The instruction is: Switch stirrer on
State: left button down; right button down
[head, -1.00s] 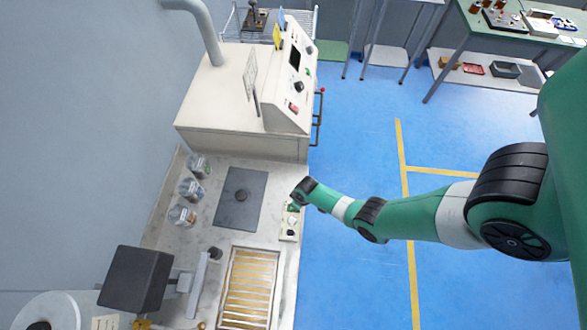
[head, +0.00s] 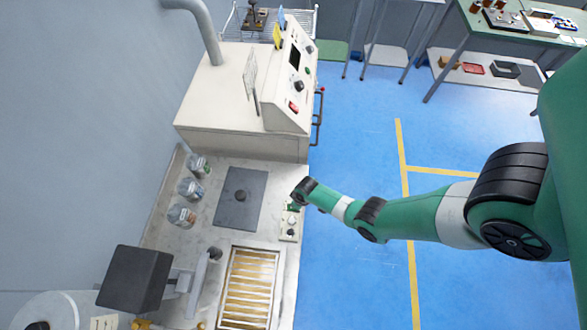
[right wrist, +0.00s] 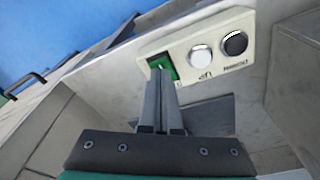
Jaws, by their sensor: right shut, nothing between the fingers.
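The stirrer's control panel (right wrist: 205,55) is a beige strip on the bench front, with a green rocker switch (right wrist: 163,68), a white knob (right wrist: 201,57) and a black knob (right wrist: 235,43). The panel also shows in the head view (head: 290,226), partly covered by my right arm. My right gripper (right wrist: 162,72) is shut and empty. Its fingertips are at the green switch and hide its lower part; I cannot tell whether they touch it. I cannot tell which way the rocker is tipped. A dark grey plate (head: 228,212) with a round piece in its middle lies left of the panel.
Several glass jars (head: 190,189) stand along the wall. A slatted tray (head: 249,287) lies at the near end of the bench. A large beige console (head: 235,110) stands behind. The blue floor (head: 350,280) right of the bench is clear.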

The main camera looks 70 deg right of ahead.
jog(key=shift+f+b, duration=0.6)
jog(key=shift+f, duration=0.05)
notch_tip(320, 180, up, 7)
jog(key=p, duration=0.7)
dwell(0.4)
